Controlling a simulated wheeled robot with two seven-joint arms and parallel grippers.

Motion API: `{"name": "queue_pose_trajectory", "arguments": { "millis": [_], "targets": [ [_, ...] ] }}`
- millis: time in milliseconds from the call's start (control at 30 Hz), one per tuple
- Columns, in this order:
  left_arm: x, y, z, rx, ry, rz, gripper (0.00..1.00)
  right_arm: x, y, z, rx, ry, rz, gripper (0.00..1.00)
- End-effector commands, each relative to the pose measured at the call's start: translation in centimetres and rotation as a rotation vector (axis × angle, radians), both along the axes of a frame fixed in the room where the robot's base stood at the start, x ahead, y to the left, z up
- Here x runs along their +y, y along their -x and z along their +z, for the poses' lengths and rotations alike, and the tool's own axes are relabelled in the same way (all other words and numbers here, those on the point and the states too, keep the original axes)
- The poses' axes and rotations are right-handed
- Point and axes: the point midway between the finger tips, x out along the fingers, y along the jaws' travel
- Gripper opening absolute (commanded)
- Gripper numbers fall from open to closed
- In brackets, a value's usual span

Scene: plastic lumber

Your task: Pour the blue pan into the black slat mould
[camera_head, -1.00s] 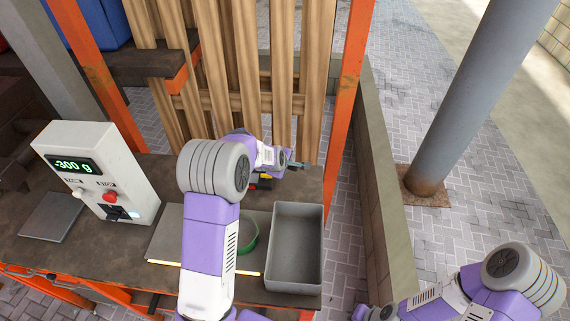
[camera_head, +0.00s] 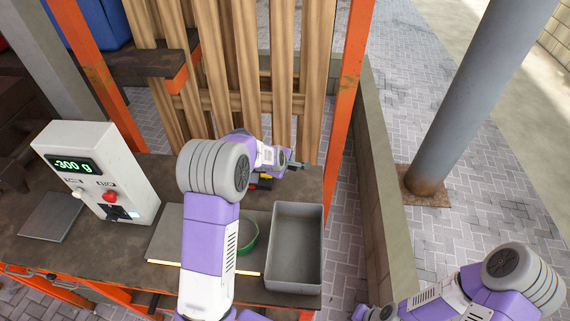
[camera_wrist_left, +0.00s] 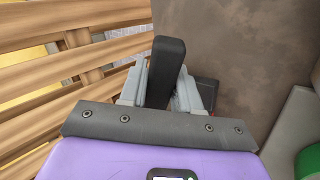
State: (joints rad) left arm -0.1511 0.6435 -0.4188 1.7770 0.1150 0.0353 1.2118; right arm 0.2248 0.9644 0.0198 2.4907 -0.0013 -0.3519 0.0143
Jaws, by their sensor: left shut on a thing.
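My left gripper (camera_head: 298,166) reaches over the far side of the bench, near the wooden slats. In the left wrist view, its fingers (camera_wrist_left: 160,88) are shut on a black bar-like piece (camera_wrist_left: 166,62), which looks like a handle. I cannot tell what the piece belongs to. No blue pan can be made out; my left arm hides part of the bench. I cannot clearly identify the black slat mould either. My right arm shows at the lower right, but its gripper is out of view.
An open grey bin (camera_head: 297,284) stands at the bench's right end, beside a green ring (camera_head: 249,238). A white scale box (camera_head: 110,165) reading -300 g stands left. Wooden slats (camera_head: 245,70) and an orange post (camera_head: 346,95) stand behind. Small red and black items lie under my left wrist.

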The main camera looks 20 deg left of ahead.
Motion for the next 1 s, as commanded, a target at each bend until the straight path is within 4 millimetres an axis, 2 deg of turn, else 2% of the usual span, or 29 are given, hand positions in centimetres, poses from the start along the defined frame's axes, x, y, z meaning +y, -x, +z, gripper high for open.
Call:
{"name": "queue_pose_trajectory", "arguments": {
  "millis": [1000],
  "targets": [
    [0.0,0.0,0.28,-0.034,-0.002,0.0,0.0,0.0,0.0,-0.81,0.0,0.0,0.0,0.0]
  ]
}}
